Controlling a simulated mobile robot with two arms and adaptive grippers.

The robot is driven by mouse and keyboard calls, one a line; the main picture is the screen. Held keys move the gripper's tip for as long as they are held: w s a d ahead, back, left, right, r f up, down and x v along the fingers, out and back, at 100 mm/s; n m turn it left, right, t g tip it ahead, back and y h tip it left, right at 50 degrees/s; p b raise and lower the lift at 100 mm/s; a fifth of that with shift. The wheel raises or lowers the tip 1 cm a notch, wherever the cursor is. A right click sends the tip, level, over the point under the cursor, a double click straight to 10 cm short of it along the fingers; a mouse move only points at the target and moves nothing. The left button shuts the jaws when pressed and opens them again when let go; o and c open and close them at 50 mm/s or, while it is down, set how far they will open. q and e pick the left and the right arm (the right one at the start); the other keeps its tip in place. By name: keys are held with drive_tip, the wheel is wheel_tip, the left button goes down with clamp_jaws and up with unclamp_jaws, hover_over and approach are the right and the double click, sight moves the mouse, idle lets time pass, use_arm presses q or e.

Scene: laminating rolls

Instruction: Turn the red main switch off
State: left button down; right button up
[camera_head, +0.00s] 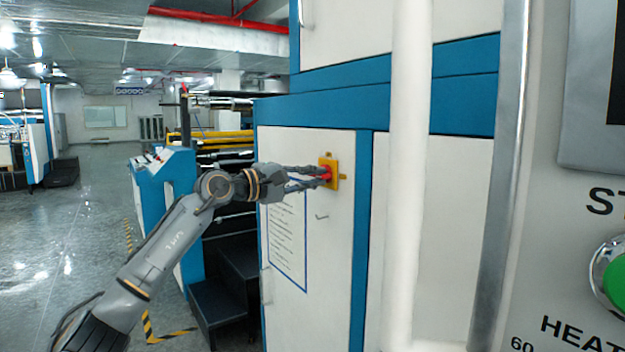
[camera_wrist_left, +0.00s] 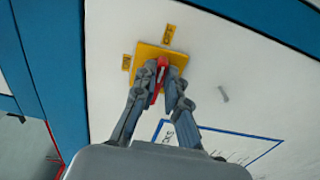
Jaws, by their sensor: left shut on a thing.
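The red main switch (camera_head: 325,174) sits on a yellow plate (camera_head: 334,167) on the white cabinet door. In the left wrist view the red handle (camera_wrist_left: 160,76) shows between my fingertips, on its yellow plate (camera_wrist_left: 150,54). Two small yellow labels sit beside the plate, one reading OFF (camera_wrist_left: 168,35) and one (camera_wrist_left: 126,62) that seems to read ON. The handle lies nearly in line with the fingers; its exact angle is partly hidden by them. My left gripper (camera_head: 322,176) is shut on the red handle. My right gripper is not in view.
A white vertical post (camera_head: 408,180) and a grey control panel with a green button (camera_head: 614,278) stand close on the right. A printed sheet with a blue frame (camera_head: 288,240) is on the door. Open floor (camera_head: 80,230) lies at the left.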

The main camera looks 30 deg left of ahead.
use_arm(q)
drive_tip(key=shift+f, duration=0.1)
drive_tip(key=c, duration=1.4)
unclamp_jaws()
drive_tip(key=v, duration=1.2)
drive_tip(key=shift+d, duration=0.1)
